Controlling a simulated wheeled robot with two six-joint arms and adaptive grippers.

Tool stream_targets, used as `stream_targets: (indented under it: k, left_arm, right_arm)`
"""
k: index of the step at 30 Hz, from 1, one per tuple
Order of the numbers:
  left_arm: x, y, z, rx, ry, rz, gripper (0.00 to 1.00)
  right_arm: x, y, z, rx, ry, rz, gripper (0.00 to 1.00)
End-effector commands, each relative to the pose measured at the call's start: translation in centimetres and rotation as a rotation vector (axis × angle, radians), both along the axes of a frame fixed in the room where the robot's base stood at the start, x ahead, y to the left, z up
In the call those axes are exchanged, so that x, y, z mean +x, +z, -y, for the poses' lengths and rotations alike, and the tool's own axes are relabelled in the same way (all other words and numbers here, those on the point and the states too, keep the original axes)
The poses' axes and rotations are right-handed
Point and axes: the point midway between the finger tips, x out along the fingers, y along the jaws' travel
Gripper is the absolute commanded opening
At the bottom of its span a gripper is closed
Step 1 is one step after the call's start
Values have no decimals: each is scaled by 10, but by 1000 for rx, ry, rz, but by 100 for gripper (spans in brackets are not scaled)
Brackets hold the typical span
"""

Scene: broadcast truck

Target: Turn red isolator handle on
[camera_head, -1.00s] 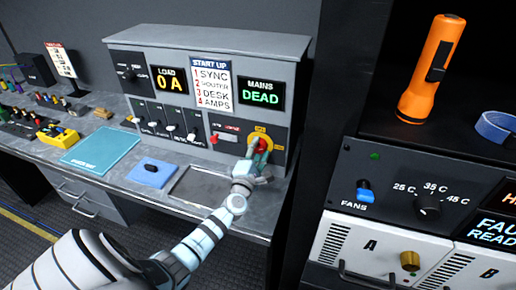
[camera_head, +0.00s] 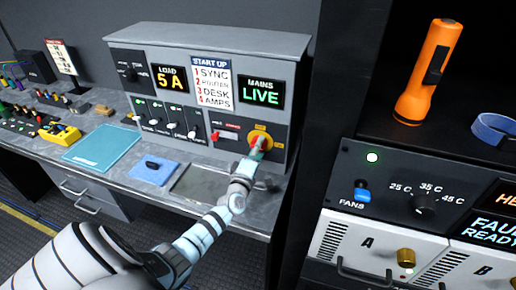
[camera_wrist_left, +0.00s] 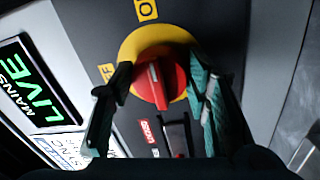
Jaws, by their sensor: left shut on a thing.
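The red isolator handle (camera_head: 260,141) sits on a yellow disc on the grey power panel. In the left wrist view the red handle (camera_wrist_left: 158,82) shows with its white mark pointing up toward the ON label (camera_wrist_left: 147,10). The OFF label (camera_wrist_left: 107,72) is to its left, partly covered. My left gripper (camera_head: 256,153) is at the handle, with its fingers (camera_wrist_left: 155,92) on either side of it, shut on it. The MAINS display (camera_head: 261,93) above reads LIVE in green. My right gripper is not in view.
A LOAD display (camera_head: 170,78) reads 5 A beside a START UP list (camera_head: 211,83). Several breaker switches (camera_head: 170,124) are left of the handle. A blue pad (camera_head: 153,171) lies on the desk. An orange torch (camera_head: 429,72) stands on the right-hand rack.

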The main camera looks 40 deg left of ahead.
Motion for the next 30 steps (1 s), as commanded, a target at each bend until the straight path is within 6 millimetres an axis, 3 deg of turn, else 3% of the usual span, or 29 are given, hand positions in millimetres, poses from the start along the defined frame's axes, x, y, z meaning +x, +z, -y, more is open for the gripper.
stream_targets:
  k: [9,10,14,24,30]
  left_arm:
    - [-1,-2,0,4,0,-5,15]
    - [-1,-2,0,4,0,-5,45]
    - [0,-1,0,3,0,-4,64]
    - [-4,-1,1,1,-1,-1,64]
    - [-43,-5,15,0,-2,-3,64]
  right_arm:
    - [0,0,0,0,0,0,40]
    - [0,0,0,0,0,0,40]
    - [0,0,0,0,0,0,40]
    - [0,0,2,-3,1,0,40]
    - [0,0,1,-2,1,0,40]
